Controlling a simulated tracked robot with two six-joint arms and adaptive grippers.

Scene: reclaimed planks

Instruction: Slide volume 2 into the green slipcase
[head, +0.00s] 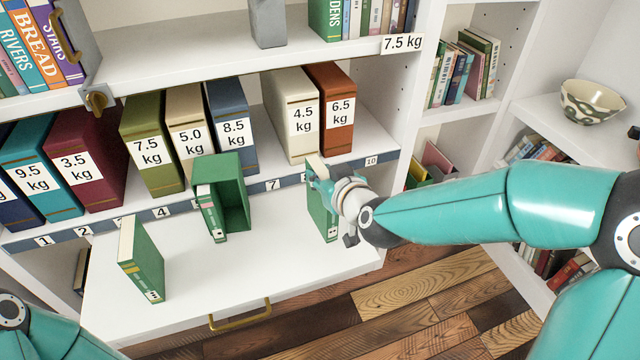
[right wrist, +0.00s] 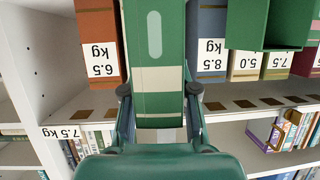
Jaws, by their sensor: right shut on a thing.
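My right gripper (head: 326,184) is shut on an upright green book (head: 320,218) with a pale page edge, over the right part of the pull-out board. In the right wrist view the book (right wrist: 158,45) is between the two fingers, a green cover with cream bands facing the camera. I cannot read its volume number. The green slipcase (head: 234,190) stands mid-board, its open side facing forward. A thin green volume (head: 207,215) is at its left side, and the space to the right is empty. Another green volume (head: 142,262) stands alone at the left. My left gripper is out of view.
Behind the board (head: 190,300), a shelf holds several weight-labelled box files, including a rust one (head: 330,100) and a blue one (head: 230,120). A numbered strip (head: 272,184) runs along its edge. The board between slipcase and held book is clear.

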